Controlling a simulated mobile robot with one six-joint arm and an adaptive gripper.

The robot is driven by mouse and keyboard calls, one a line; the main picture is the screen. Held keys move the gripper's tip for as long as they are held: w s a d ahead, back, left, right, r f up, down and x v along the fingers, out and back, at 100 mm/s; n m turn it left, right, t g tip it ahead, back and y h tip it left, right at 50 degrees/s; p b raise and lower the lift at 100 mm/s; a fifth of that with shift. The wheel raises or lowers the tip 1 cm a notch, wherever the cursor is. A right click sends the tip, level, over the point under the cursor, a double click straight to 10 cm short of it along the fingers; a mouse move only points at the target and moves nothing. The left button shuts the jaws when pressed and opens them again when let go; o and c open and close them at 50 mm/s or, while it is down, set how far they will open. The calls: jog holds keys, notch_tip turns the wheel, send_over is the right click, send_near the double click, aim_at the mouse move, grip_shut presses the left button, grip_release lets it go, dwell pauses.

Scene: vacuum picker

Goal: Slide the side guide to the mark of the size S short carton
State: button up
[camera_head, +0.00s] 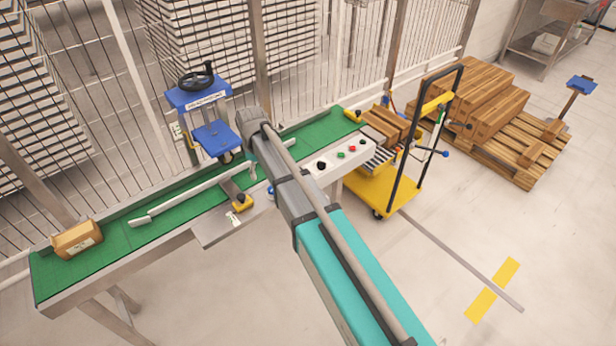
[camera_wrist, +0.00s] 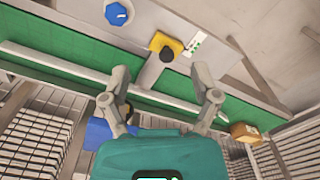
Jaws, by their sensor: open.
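The side guide (camera_head: 190,192) is a long pale rail lying along the green belt (camera_head: 110,247). It also shows in the wrist view (camera_wrist: 60,64). A bracket joins it to a yellow clamp (camera_head: 241,203) with a black knob at the belt's near edge; the clamp also shows in the wrist view (camera_wrist: 160,42). Beside the clamp is a small white scale plate (camera_wrist: 194,45) with green marks, too small to read. My gripper (camera_wrist: 160,78) is open and empty, its fingers apart over the belt and rail, the clamp beyond them.
A carton (camera_head: 76,239) sits at the belt's left end. A button panel (camera_head: 340,155) is right of my arm. A yellow cart (camera_head: 385,190) and a wooden pallet (camera_head: 500,150) stand farther right. A mesh fence runs behind.

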jog(key=s+d+r+m+p, duration=0.1)
jog(key=s+d+m, duration=0.2)
jog(key=d, duration=0.4)
jog(key=s+d+r+m+p, duration=0.1)
jog(key=s+d+m, duration=0.2)
jog(key=s+d, duration=0.2)
jog(key=d, duration=0.2)
jog(key=shift+d+r+p, duration=0.3)
jog(key=shift+d+r, duration=0.1)
jog(key=s+d+m, duration=0.7)
jog(key=s+d, duration=0.3)
jog(key=d, duration=0.1)
jog(key=shift+s+d, duration=0.15)
jog(key=shift+d, duration=0.05)
dwell(2.8)
